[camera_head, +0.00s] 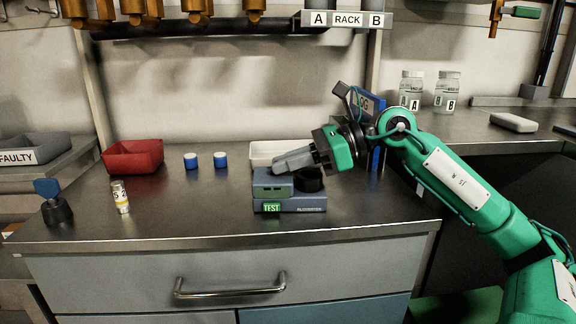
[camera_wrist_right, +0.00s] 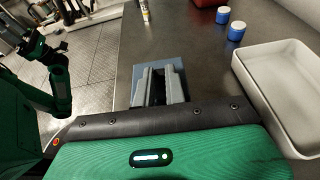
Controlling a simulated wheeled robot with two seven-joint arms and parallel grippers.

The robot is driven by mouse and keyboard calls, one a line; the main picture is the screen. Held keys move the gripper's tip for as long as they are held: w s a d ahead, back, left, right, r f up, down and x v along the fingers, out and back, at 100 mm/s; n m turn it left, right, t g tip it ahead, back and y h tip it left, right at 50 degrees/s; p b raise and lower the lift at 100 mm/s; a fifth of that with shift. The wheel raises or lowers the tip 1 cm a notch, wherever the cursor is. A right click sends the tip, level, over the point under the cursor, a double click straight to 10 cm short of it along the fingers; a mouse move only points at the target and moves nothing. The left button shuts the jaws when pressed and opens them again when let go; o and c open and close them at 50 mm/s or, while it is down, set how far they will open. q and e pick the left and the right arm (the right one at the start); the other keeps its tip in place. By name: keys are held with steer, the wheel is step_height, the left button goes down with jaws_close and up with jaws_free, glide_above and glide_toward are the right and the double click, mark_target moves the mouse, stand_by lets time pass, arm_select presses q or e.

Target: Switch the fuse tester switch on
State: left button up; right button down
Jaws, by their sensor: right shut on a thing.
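The fuse tester (camera_head: 300,204) is a low blue-grey box near the bench's front edge. It has a raised block at left, a black round part at right and a bright green TEST label (camera_head: 271,208). My right gripper (camera_head: 280,165) reaches in from the right, its grey fingers down at the top of the raised block. It is shut on a small part there, apparently the switch, which the fingers hide. In the right wrist view the fingers (camera_wrist_right: 160,88) lie over the tester. My left arm shows at the left there, its gripper (camera_wrist_right: 52,48) small and unclear.
A white tray (camera_head: 262,148) stands behind the tester. A blue sign panel (camera_head: 378,105) stands behind my right wrist.

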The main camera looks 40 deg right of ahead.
steer(key=c, duration=1.4)
jaws_free()
steer(key=shift+c, duration=0.2)
steer(key=shift+s+d+r, duration=0.1)
steer(key=shift+s+d, duration=0.1)
steer(key=shift+d, duration=0.15)
steer(key=v, duration=1.3)
steer(key=shift+s, duration=0.1)
